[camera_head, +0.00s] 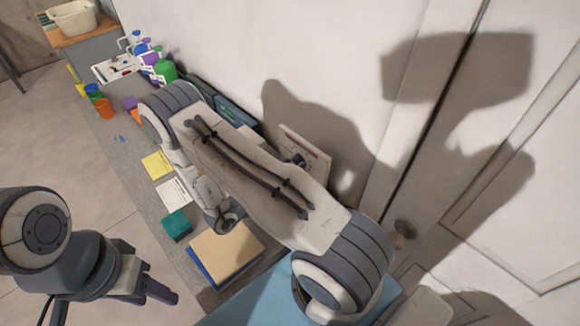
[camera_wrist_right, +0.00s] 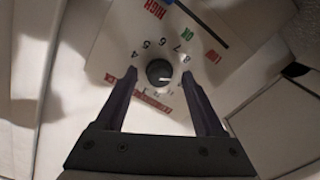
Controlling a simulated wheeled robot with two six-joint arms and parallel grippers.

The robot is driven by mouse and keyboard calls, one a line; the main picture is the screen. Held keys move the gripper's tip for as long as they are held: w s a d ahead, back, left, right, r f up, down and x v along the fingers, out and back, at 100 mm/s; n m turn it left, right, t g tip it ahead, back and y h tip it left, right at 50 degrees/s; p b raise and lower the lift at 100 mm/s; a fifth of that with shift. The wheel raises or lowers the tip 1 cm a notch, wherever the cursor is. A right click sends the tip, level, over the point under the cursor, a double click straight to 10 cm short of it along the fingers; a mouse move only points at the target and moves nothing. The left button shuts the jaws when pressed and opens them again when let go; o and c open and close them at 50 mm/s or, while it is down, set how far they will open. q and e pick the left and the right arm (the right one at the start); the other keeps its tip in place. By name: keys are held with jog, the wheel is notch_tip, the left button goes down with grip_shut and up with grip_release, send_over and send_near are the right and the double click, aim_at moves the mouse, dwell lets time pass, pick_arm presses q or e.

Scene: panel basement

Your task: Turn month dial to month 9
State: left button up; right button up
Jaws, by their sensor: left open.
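The month dial is a white panel with a dark round knob (camera_wrist_right: 159,72), ringed by printed numbers; 4 to 8 are legible across the top. A light mark on the knob points to the picture's right, below the 8. My right gripper (camera_wrist_right: 157,76) is open, with one dark finger on each side of the knob and visible gaps between. In the head view the dial panel (camera_head: 318,150) is on the wall, partly behind my right arm; my right gripper cannot be made out there. My left gripper (camera_head: 152,290) is open and empty at lower left, far from the dial.
Below the wall, a grey surface holds a tan-topped blue book (camera_head: 225,252), a teal block (camera_head: 176,225), yellow paper (camera_head: 157,165), orange cups (camera_head: 104,108) and several bottles. A white door with a knob (camera_head: 405,229) is at right. Open floor is at left.

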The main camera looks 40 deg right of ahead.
jog(key=a+b, duration=0.3)
jog(key=a, duration=0.7)
jog(key=shift+s+a+b, duration=0.25)
jog(key=shift+s+b, duration=0.15)
